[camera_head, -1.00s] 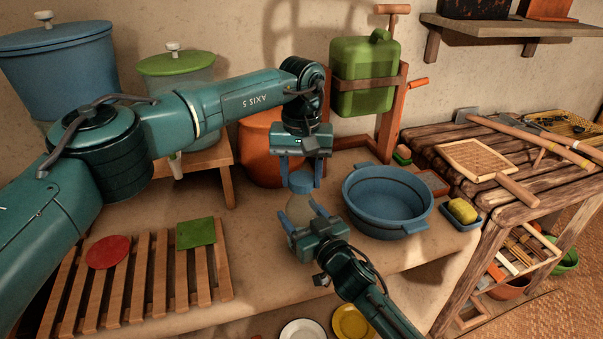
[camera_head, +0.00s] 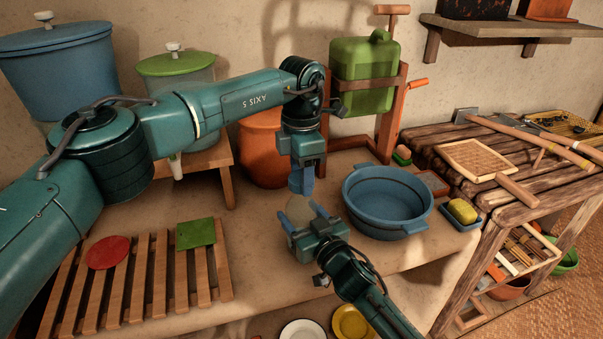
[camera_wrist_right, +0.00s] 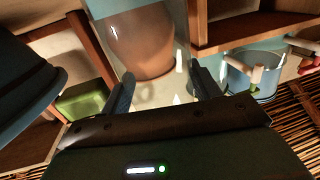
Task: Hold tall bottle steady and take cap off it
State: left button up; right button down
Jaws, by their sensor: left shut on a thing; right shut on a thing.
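The tall bottle (camera_head: 298,207) is pale and see-through and stands upright on the counter; my arms hide part of it. My right gripper (camera_head: 301,212) is shut around its body from the front right. In the right wrist view, the clear bottle (camera_wrist_right: 160,92) lies between the two fingers of the right gripper (camera_wrist_right: 163,88). My left gripper (camera_head: 302,190) points straight down above the bottle, shut on the blue cap at its top. Its fingers, now seen edge-on, largely hide the cap, so I cannot tell whether it is still seated on the neck.
A blue basin (camera_head: 386,226) stands close to the right of the bottle. An orange pot (camera_head: 261,150) is behind. A slatted rack (camera_head: 160,285) with a red disc (camera_head: 108,252) and a green square (camera_head: 196,233) lies at left. A yellow sponge (camera_head: 462,210) sits right of the basin.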

pick_arm(q)
jog(key=n, duration=0.6)
jog(key=shift+n, duration=0.4)
jog(key=n, duration=0.8)
jog(key=shift+n, duration=0.3)
jog(key=n, duration=1)
jog(key=shift+n, duration=0.4)
jog(key=n, duration=0.4)
jog(key=shift+r, duration=0.1)
jog(key=shift+r, duration=0.15)
jog(key=shift+r, duration=0.95)
